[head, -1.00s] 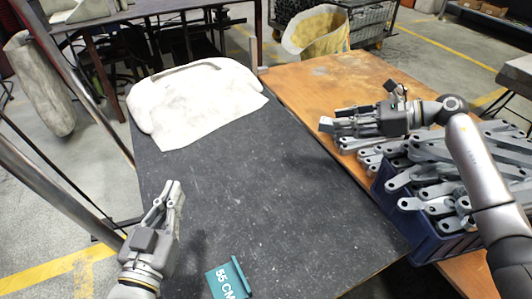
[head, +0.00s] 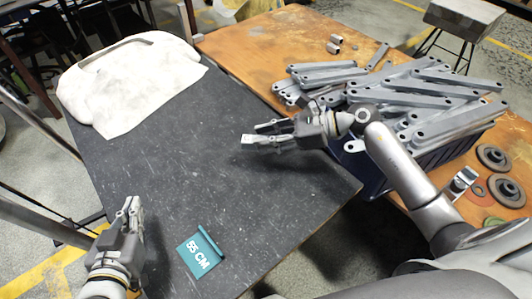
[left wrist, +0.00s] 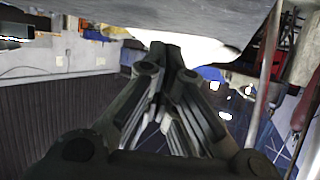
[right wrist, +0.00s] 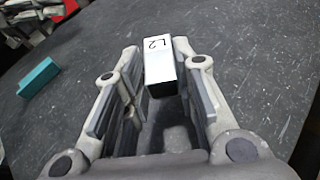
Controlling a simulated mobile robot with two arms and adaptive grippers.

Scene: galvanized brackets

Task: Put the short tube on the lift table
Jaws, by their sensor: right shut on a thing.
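The short tube (right wrist: 163,68) is a small pale grey square piece marked L2, between the fingertips of my right gripper (right wrist: 158,75) in the right wrist view. In the head view the tube (head: 247,142) shows at the tips of my right gripper (head: 263,138), over the right part of the dark table top (head: 160,190), which I take for the lift table. It appears held above the surface; the exact gap is unclear. My left gripper (head: 131,212) is empty at the table's left edge; its fingertips meet in the left wrist view (left wrist: 167,52).
A white cloth-like bundle (head: 135,80) covers the far left. A blue bin (head: 440,155) of grey brackets, small metal pieces (head: 336,41) and round discs (head: 494,157) are on the orange table. The dark top's middle is clear.

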